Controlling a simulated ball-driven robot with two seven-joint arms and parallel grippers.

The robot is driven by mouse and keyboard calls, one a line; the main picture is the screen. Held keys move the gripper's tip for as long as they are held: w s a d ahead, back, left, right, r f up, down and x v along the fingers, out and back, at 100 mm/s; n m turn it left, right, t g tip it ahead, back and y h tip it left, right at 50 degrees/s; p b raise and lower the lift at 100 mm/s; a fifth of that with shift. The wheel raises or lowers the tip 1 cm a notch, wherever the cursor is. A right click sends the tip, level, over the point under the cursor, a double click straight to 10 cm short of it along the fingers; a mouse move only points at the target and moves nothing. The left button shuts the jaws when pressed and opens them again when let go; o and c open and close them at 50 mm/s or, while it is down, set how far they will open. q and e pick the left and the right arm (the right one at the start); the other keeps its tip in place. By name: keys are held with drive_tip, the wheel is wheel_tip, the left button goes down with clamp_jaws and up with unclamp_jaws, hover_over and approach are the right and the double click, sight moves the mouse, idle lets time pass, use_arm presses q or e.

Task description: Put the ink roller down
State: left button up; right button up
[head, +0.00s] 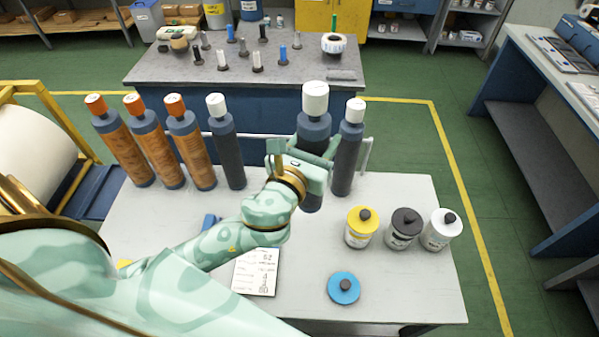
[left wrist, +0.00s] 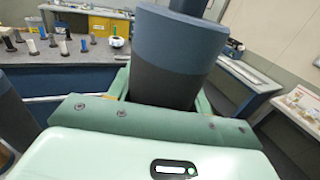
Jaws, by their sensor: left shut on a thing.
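The ink roller (head: 313,125), dark grey with a blue collar and a white cap, stands upright between the fingers of my left gripper (head: 306,150), which is shut on it. In the left wrist view the dark body and blue collar of the roller (left wrist: 170,60) fill the upper middle and lean slightly. In the head view it overlaps the back part of the white table (head: 400,295), in front of the row of rollers. Its lower end is partly hidden by my gripper, so I cannot tell whether it touches the table. My right gripper is out of view.
A grey roller (head: 347,150) is close on the right, another (head: 226,145) on the left. Three orange-brown rollers (head: 188,140) stand farther left. Yellow (head: 360,232), black (head: 402,234) and white (head: 437,235) pots, a blue disc (head: 343,289) and a paper sheet (head: 256,272) lie nearer.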

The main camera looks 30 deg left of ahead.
use_arm(q)
drive_tip(key=w+a+f+b, duration=0.7)
drive_tip(key=w+f, duration=0.5)
drive_tip(key=f, duration=0.1)
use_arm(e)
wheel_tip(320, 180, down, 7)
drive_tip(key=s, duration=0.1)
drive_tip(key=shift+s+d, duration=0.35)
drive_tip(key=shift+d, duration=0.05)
use_arm(q)
drive_tip(key=shift+a, duration=0.1)
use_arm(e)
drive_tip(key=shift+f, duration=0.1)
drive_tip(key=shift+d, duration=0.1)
